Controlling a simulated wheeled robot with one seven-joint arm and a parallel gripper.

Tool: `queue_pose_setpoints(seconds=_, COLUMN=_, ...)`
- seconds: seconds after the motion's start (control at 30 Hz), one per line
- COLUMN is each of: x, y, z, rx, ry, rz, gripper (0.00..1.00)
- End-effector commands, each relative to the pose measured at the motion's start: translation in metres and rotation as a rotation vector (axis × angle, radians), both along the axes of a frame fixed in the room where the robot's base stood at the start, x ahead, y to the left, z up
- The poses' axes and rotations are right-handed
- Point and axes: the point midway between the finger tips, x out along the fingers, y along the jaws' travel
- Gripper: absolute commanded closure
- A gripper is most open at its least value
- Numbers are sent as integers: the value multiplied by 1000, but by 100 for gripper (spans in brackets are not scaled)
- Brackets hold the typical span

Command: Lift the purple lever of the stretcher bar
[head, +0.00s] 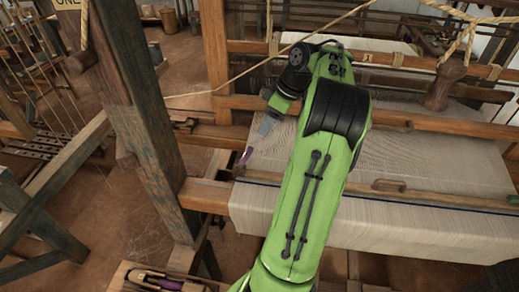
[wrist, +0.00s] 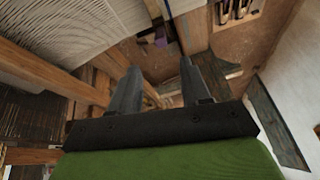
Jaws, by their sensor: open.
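The small purple lever (head: 246,154) stands at the left edge of the pale cloth in the head view. A small purple patch (wrist: 159,36), likely the same lever, shows beyond the fingertips in the wrist view. My gripper (head: 264,128) points down and left, above and to the right of the lever, and appears apart from it. In the wrist view my gripper (wrist: 160,66) has its two grey fingers wide apart with nothing between them.
The pale woven cloth (head: 430,160) stretches right over the front beam. A thick wooden post (head: 130,100) stands close left of my gripper. A taut rope (head: 225,86) and loom beams cross behind. A tray (head: 125,272) with small tools is at the bottom.

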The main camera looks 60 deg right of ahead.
Motion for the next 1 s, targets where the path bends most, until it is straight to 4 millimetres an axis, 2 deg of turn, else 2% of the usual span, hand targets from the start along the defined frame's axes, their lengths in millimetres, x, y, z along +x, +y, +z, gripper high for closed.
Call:
queue_pose_setpoints(seconds=0.03, x=4, y=3, z=-14, rx=4, ry=3, rz=3, gripper=53)
queue_pose_setpoints(seconds=0.2, x=19, y=11, z=-55, rx=5, ry=5, rz=1, gripper=53)
queue_pose_setpoints(seconds=0.53, x=47, y=23, z=-124, rx=4, ry=5, rz=-1, gripper=53)
queue_pose_setpoints(seconds=0.7, x=54, y=25, z=-140, rx=3, ry=3, rz=-3, gripper=53)
queue_pose_setpoints(seconds=0.97, x=55, y=26, z=-142, rx=1, ry=3, rz=-4, gripper=53)
queue_pose_setpoints(seconds=1.0, x=55, y=26, z=-142, rx=1, ry=3, rz=-4, gripper=58)
